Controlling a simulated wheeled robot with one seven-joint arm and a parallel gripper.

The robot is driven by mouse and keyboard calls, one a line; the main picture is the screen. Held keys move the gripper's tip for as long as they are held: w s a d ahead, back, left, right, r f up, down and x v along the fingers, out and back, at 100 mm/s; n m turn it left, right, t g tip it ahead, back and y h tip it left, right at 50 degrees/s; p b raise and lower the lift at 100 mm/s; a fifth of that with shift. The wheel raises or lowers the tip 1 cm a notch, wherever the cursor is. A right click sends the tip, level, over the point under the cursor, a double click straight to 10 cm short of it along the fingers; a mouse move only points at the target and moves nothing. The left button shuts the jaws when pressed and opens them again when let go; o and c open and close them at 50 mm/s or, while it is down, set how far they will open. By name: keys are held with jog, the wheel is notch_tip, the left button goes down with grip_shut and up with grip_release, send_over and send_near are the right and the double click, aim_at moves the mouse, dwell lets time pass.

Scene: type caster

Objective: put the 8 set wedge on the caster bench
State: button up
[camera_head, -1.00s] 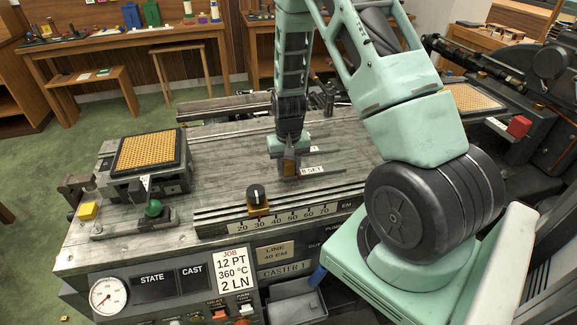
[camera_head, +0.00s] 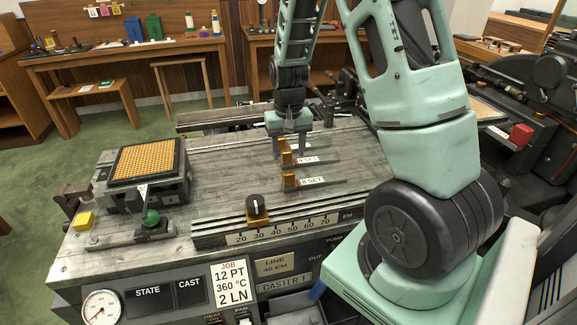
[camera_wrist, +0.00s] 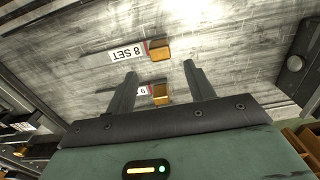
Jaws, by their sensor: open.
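The 8 set wedge (camera_head: 290,181) lies on the grey bench top (camera_head: 225,180), an upright orange-brown block with a white "8 SET" label and a thin dark strip to its right. It also shows in the wrist view (camera_wrist: 159,51), clear of the fingers. My gripper (camera_head: 290,152) is open and empty, fingers down, on the far side of that wedge. In the wrist view the gap between my fingertips (camera_wrist: 158,70) lies across a second similar wedge (camera_wrist: 160,92), its label partly hidden by a finger. I cannot tell how high the fingertips are above the bench.
The second wedge also shows just behind the 8 set one (camera_head: 286,159). A black knob (camera_head: 256,201) stands on the numbered scale at the front edge. A block with a yellow grid top (camera_head: 146,161) and a green-knobbed lever (camera_head: 151,216) are at left. The bench middle-left is clear.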

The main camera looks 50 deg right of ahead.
jog(key=s+a+r+n, duration=0.2)
jog(key=a+r, duration=0.1)
jog(key=a, duration=0.5)
jog(key=s+a+r+n+y, duration=0.1)
jog(key=s+a+r+n, duration=0.15)
jog(key=a, duration=0.45)
jog(key=s+a+r+n, duration=0.1)
jog(key=a+r+n, duration=0.15)
jog(key=a, duration=0.55)
jog(key=s+a+r+n, duration=0.2)
jog(key=s+a+n, duration=0.5)
jog(key=s, duration=0.8)
jog(key=a, duration=0.3)
jog(key=shift+s+a, duration=0.2)
jog(key=shift+s, duration=0.1)
